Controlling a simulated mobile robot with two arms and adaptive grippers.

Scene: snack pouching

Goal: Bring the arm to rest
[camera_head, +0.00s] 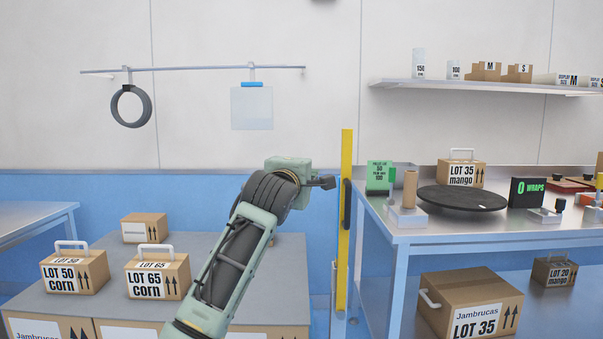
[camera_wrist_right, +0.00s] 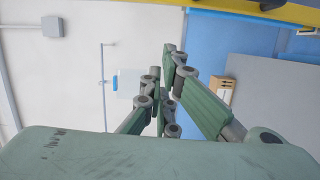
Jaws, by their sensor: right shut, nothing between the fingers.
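My right arm reaches up from the bottom middle of the head view, its green wrist (camera_head: 288,168) in front of the blue lower wall. The fingers cannot be made out clearly there. In the right wrist view my right gripper (camera_wrist_right: 163,78) shows green linked fingers, shut with nothing held. The gripper points toward the wall and is clear of any box. My left gripper is not in view.
A yellow post (camera_head: 347,210) stands just right of my wrist. Boxes such as LOT 65 corn (camera_head: 158,276) sit on a grey table (camera_head: 90,310) at left. A steel bench (camera_head: 430,235) stands right. A rail (camera_head: 200,69) holds a black ring (camera_head: 147,107) and a clear pouch (camera_head: 252,110).

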